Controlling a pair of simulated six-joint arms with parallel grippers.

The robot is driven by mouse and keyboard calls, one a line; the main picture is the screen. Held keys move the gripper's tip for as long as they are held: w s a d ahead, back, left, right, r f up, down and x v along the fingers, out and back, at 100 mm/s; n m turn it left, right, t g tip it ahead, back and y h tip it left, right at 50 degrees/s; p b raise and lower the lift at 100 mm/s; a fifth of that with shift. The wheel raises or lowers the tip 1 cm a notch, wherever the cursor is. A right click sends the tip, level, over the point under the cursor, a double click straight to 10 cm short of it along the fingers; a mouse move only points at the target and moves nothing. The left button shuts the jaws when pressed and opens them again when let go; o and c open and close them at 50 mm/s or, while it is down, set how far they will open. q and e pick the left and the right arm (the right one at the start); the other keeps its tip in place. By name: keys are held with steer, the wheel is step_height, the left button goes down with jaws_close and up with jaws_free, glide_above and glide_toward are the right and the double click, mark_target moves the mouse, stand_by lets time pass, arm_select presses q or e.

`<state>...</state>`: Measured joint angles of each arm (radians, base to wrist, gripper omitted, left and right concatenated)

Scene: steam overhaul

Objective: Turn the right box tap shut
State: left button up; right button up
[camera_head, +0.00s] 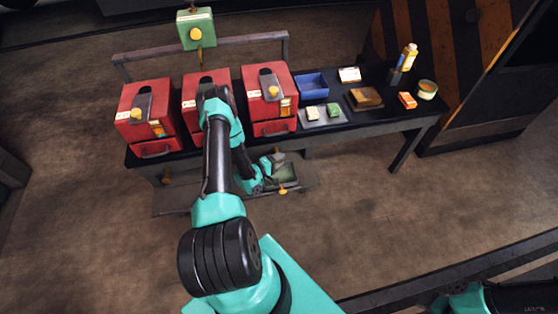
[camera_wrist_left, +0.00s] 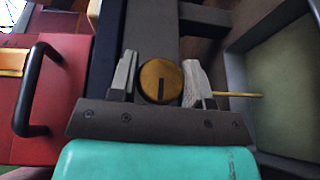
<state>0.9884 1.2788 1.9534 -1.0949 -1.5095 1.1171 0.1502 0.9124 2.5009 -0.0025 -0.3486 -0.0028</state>
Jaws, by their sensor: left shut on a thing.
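A round brass tap knob (camera_wrist_left: 158,82) with a dark slot mark shows in the left wrist view, between the two fingers of my left gripper (camera_wrist_left: 160,84). The fingers are shut on it, one on each side. A thin brass rod (camera_wrist_left: 238,95) sticks out to the right of the fingers. In the head view my left gripper (camera_head: 274,163) is low at the bench front, below the right red box (camera_head: 270,107), and the knob there is hidden by it. My right gripper is not in view.
A grey-green tray (camera_head: 289,172) lies below the bench edge; its inside fills the right of the wrist view. A black drawer handle (camera_wrist_left: 28,88) is at the left there. Two other red boxes (camera_head: 146,110) stand on the bench, with a blue bin (camera_head: 311,86) to the right.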

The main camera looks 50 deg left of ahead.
arm_select(q)
steer(key=m+g+y, duration=0.1)
steer(key=g, duration=0.2)
steer(key=shift+r+g, duration=0.1)
steer(key=shift+g, duration=0.3)
steer(key=g, duration=0.2)
steer(key=m+g+y, duration=0.1)
steer(key=shift+m+g+y, duration=0.3)
steer(key=shift+g, duration=0.1)
steer(key=shift+m+g+y, duration=0.5)
steer(key=shift+g+y, duration=0.4)
steer(key=shift+g, duration=1.2)
steer(key=shift+g+y, duration=0.6)
steer(key=shift+g, duration=0.5)
steer(key=shift+m+g+y, duration=0.4)
steer(key=shift+g, duration=0.1)
steer(key=o, duration=0.9)
steer(key=v, duration=1.7)
steer(key=shift+r, duration=0.1)
